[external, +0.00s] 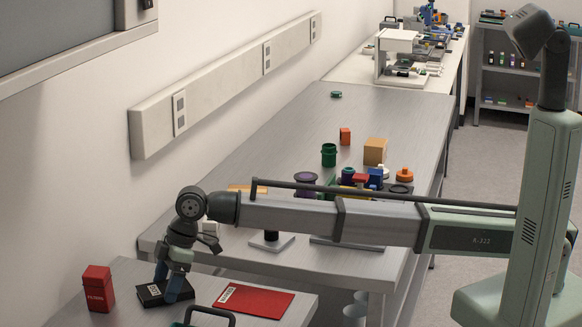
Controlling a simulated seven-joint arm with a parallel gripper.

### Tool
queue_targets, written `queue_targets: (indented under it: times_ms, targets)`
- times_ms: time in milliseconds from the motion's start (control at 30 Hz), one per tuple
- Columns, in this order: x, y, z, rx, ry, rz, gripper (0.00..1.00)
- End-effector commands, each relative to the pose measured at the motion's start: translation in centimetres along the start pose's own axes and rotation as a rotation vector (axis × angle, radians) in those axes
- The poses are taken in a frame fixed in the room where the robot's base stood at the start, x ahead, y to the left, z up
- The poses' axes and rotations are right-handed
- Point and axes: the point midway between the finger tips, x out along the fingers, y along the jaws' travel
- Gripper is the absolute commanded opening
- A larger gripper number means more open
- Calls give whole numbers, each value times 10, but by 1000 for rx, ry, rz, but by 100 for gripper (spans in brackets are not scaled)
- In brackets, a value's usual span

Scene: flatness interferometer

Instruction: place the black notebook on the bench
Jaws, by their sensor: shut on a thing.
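The black notebook (150,294), a small dark block with a white label, is at the near-left table (120,268). It appears to rest on or just above that surface; I cannot tell which. My gripper (169,285) points down over it with its blue-grey fingers shut on the notebook, which they partly hide. The long grey bench (285,135) runs away behind my arm along the wall. My arm hides part of its near end.
A red box (97,288) stands left of the notebook, and a red folder (254,300) lies to its right. Colored containers and blocks (375,152) crowd the bench's right middle. Bare bench surface shows at its left and far parts. A wall rail (225,85) runs alongside.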

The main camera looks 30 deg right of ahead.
Motion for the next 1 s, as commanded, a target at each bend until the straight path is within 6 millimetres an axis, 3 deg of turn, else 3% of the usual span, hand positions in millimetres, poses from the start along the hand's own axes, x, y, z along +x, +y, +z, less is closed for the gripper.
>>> queue_targets:
  times_ms: [67,100,300,667,1000]
  targets:
    - [2,0,1,0,0,0,42]
    - [2,0,1,0,0,0,80]
    - [2,0,1,0,0,0,99]
    - [-4,0,-1,0,1,0,100]
    - [-59,0,0,0,2,1,100]
